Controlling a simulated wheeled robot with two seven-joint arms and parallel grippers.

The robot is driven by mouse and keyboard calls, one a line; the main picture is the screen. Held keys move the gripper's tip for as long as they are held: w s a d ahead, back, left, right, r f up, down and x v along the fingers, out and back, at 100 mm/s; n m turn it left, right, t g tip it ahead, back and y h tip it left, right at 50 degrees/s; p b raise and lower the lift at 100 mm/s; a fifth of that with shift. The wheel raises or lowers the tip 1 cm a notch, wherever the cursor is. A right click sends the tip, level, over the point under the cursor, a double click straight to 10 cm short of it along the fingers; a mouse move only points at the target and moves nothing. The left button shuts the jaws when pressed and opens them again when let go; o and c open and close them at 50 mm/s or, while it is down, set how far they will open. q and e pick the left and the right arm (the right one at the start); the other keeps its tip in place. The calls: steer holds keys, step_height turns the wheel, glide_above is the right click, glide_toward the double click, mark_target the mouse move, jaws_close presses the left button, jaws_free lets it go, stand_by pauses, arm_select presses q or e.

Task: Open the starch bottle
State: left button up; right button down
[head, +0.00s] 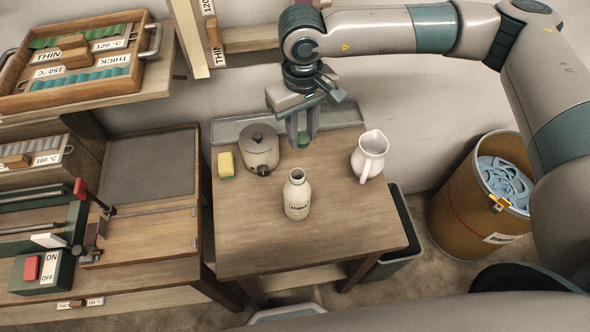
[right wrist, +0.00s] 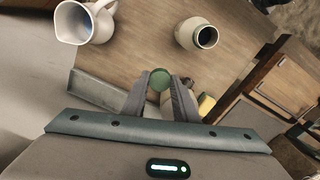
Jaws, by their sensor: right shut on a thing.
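The white starch bottle (head: 297,200) stands upright on the small wooden table, with its mouth open and bare. It also shows in the right wrist view (right wrist: 197,35), its dark opening visible. My right gripper (head: 303,140) is behind the bottle, over the far part of the table. It is shut on a round green cap (right wrist: 160,79), which shows between the fingertips, apart from the bottle. The cap also shows in the head view (head: 304,139). My left gripper is not in view.
A lidded grey pot (head: 260,150) and a yellow sponge (head: 226,165) are left of the gripper. A white jug (head: 370,155) stands to the right. The table front (head: 310,240) is clear. A barrel (head: 470,200) stands on the floor at right.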

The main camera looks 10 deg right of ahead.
mark_target(270, 204)
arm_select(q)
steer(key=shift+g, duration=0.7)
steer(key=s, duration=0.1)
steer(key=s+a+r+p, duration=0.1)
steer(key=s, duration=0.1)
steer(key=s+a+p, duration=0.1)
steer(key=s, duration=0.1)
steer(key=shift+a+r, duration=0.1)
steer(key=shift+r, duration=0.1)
arm_select(e)
steer(key=s+a+f+n, duration=0.1)
steer(key=s+a+f, duration=0.1)
steer(key=a, duration=0.4)
steer(key=s+a+f+n, duration=0.2)
steer(key=s+a+f, duration=0.1)
steer(key=a, duration=0.4)
steer(key=s+a+f+n, duration=0.2)
steer(key=s+a, duration=0.1)
steer(key=a, duration=0.4)
steer(key=shift+a+f, duration=0.2)
steer(key=shift+f, duration=0.05)
arm_select(q)
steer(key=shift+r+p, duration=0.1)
steer(key=shift+p, duration=0.25)
arm_select(e)
steer(key=shift+d, duration=0.1)
